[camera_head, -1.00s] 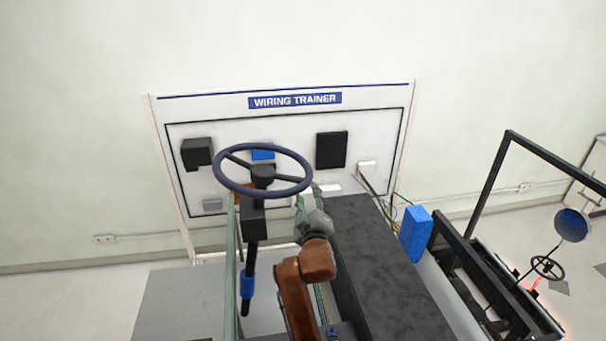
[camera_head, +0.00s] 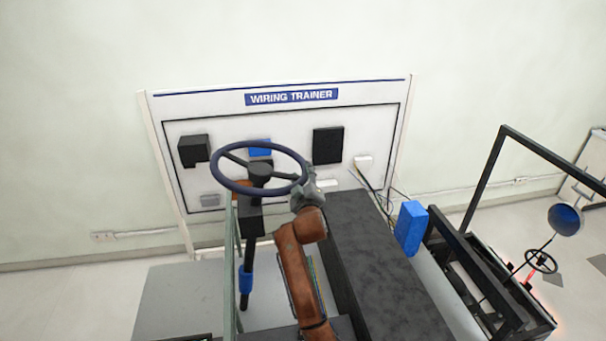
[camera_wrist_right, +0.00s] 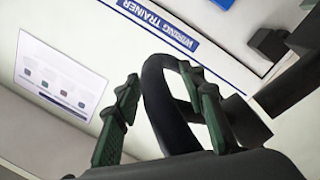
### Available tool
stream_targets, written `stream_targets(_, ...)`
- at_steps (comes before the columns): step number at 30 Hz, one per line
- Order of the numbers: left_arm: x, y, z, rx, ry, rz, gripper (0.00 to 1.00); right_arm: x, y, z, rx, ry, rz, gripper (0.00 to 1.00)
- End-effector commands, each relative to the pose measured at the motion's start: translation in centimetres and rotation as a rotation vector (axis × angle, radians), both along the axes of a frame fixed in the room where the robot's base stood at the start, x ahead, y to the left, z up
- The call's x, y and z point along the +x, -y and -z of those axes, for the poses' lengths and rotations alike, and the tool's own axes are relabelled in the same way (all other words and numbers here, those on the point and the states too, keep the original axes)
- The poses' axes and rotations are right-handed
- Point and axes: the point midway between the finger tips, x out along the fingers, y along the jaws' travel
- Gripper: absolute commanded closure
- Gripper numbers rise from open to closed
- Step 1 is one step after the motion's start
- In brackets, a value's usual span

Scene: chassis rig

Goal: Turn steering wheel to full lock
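The dark blue steering wheel (camera_head: 218,178) stands on a black column at the centre left, with three spokes to its hub. My right gripper (camera_head: 305,183) is at the right side of its rim, on the end of my orange-brown arm. In the right wrist view the wheel's rim (camera_wrist_right: 160,100) passes between the two green fingers of my right gripper (camera_wrist_right: 163,105). The fingers are spread, with a visible gap to the rim on the left finger's side. The right finger is close to the rim; I cannot tell if it touches.
A white wiring trainer board (camera_head: 350,100) stands behind the wheel. A long black box (camera_head: 375,255) lies right of my arm, with a blue block (camera_head: 410,228) beside it. A black frame (camera_head: 485,185) stands farther right. A grey panel (camera_head: 180,300) is at lower left.

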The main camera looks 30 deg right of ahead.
Motion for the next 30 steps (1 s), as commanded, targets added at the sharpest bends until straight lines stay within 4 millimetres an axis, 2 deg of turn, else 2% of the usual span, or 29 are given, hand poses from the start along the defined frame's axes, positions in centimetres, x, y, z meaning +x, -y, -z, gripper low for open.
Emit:
stream_targets(2, -0.28, -0.01, 0.03, 0.000, -0.004, -0.001, 0.60, 0.00, -0.02, 0.01, 0.000, 0.000, 0.000, 0.63)
stream_targets(18, -0.49, -0.01, 0.04, 0.001, -0.007, -0.001, 0.60, -0.04, 0.01, -0.04, 0.000, 0.000, 0.000, 1.00)
stream_targets(30, -0.37, 0.00, 0.03, 0.001, -0.005, -0.001, 0.60, -0.11, 0.06, -0.10, 0.002, 0.001, 0.002, 1.00)
